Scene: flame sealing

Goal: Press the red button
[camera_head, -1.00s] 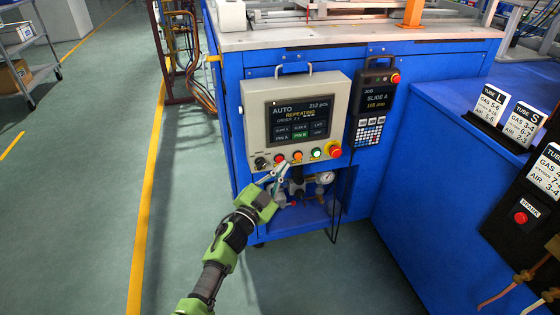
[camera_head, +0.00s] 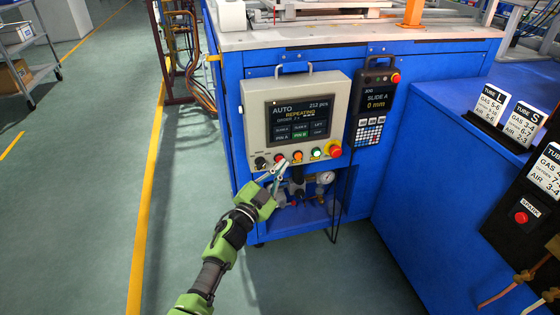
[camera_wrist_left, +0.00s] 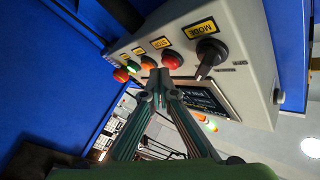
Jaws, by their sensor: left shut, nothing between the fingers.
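The red button (camera_head: 279,158) is on the lower row of the grey control panel (camera_head: 255,133), between the black mode knob (camera_head: 260,162) and an orange button (camera_head: 297,156). My left gripper (camera_head: 285,166) is shut and empty, its tips just below the row near the red and orange buttons. In the left wrist view the fingertips (camera_wrist_left: 158,75) meet just below the red button (camera_wrist_left: 172,60) and the orange button (camera_wrist_left: 147,62). I cannot tell whether they touch either. My right gripper is not in view.
A green button (camera_head: 316,153) and red emergency stop (camera_head: 335,149) continue the row. A jog pendant (camera_head: 375,103) hangs right of the panel. A gauge (camera_head: 325,178) sits below. Another red button, labelled SPARK (camera_head: 521,217), is at far right.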

